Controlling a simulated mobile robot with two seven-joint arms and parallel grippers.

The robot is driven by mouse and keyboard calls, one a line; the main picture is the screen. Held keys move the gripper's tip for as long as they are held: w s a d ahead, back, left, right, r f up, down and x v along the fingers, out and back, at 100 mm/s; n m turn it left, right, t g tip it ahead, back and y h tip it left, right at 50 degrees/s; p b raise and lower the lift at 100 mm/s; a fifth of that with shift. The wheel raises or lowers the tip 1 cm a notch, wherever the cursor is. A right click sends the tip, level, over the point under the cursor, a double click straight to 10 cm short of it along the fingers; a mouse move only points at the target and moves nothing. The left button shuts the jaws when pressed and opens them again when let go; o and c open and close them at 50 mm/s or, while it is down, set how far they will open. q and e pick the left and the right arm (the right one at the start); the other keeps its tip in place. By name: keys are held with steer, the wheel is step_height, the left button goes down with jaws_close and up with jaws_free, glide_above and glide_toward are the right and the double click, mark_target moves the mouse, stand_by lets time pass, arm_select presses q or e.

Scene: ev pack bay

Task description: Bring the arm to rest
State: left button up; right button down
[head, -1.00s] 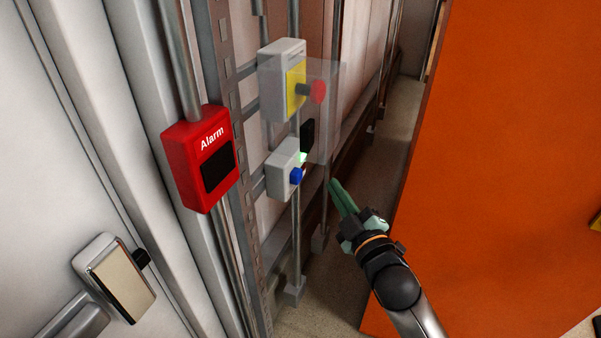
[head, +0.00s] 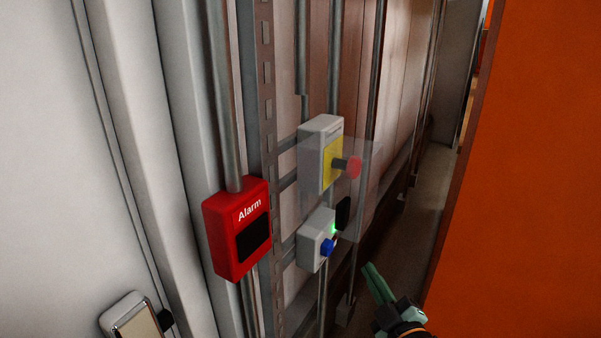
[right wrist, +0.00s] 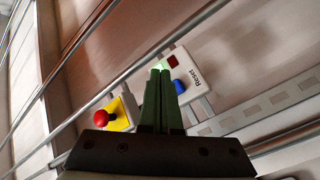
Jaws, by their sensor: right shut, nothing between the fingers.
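My right gripper (head: 378,283) is at the lower middle of the head view, its green fingers together and empty. It is apart from and to the right of the grey box (head: 309,243) with a blue button (head: 328,247). A small green light glows beside that button. In the right wrist view the shut fingers (right wrist: 160,75) point towards the same box, labelled "Reset" (right wrist: 197,78), and overlap its edge in the picture. My left gripper is not in view.
Above the reset box is a grey and yellow box (head: 318,148) with a red mushroom button (head: 354,167) and a clear guard. A red alarm box (head: 236,228) is at the left. A large orange panel (head: 530,190) stands right, beyond a narrow floor gap.

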steer(key=s+f+m+g+p, duration=0.1)
steer(key=s+f+m+g, duration=0.3)
steer(key=s+f, duration=0.7)
steer(key=s+f+m+g+h+p, duration=0.1)
steer(key=s+f+m+g, duration=0.4)
steer(key=s+f, duration=0.7)
step_height(320, 180, down, 3)
steer(key=shift+f+p, duration=0.1)
steer(key=shift+p, duration=0.3)
steer(key=c, duration=1.5)
jaws_free()
